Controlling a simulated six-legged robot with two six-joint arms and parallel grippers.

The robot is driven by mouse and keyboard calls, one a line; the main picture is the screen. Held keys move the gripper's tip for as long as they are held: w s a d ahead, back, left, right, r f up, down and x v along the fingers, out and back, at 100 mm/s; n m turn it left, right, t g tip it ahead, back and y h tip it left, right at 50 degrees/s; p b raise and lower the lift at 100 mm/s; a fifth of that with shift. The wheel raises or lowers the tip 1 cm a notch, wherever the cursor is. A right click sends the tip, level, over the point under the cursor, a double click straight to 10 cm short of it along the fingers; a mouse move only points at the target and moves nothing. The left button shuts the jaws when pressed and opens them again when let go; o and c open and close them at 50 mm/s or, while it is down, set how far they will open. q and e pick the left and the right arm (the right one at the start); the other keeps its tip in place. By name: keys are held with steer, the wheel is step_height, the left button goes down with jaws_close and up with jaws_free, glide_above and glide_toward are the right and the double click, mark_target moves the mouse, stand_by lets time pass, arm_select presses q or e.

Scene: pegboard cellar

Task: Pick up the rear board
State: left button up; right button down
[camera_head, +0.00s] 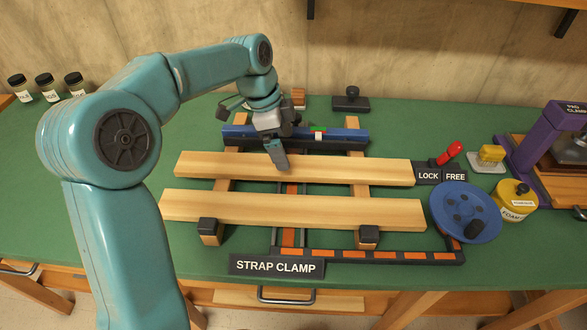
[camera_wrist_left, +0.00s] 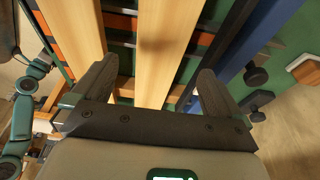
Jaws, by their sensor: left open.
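The rear board (camera_head: 330,170) is a long pale wooden plank lying flat across the clamp's wooden bars, behind a similar front board (camera_head: 300,208). My left gripper (camera_head: 277,151) is over the rear board, left of its middle, pointing down. In the left wrist view my left gripper (camera_wrist_left: 157,84) is open, with its fingers on either side of the rear board (camera_wrist_left: 163,45) and gaps beside it. The front board (camera_wrist_left: 76,30) lies outside the fingers to the left there. The far finger is mostly hidden in the head view. My right gripper is not seen.
A blue bar (camera_head: 345,135) runs behind the rear board. At right are a red lever (camera_head: 449,153), a blue disc (camera_head: 465,212), a yellow tin (camera_head: 512,205) and a purple clamp (camera_head: 528,150). Several jars (camera_head: 46,87) stand at back left. Green bench is free at left.

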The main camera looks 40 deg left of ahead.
mark_target(294, 165)
arm_select(q)
steer(key=x, duration=0.6)
steer(key=shift+w+d+f+b, duration=0.1)
steer(key=shift+w+d+b, duration=0.05)
steer(key=shift+b, duration=0.2)
steer(key=c, duration=1.4)
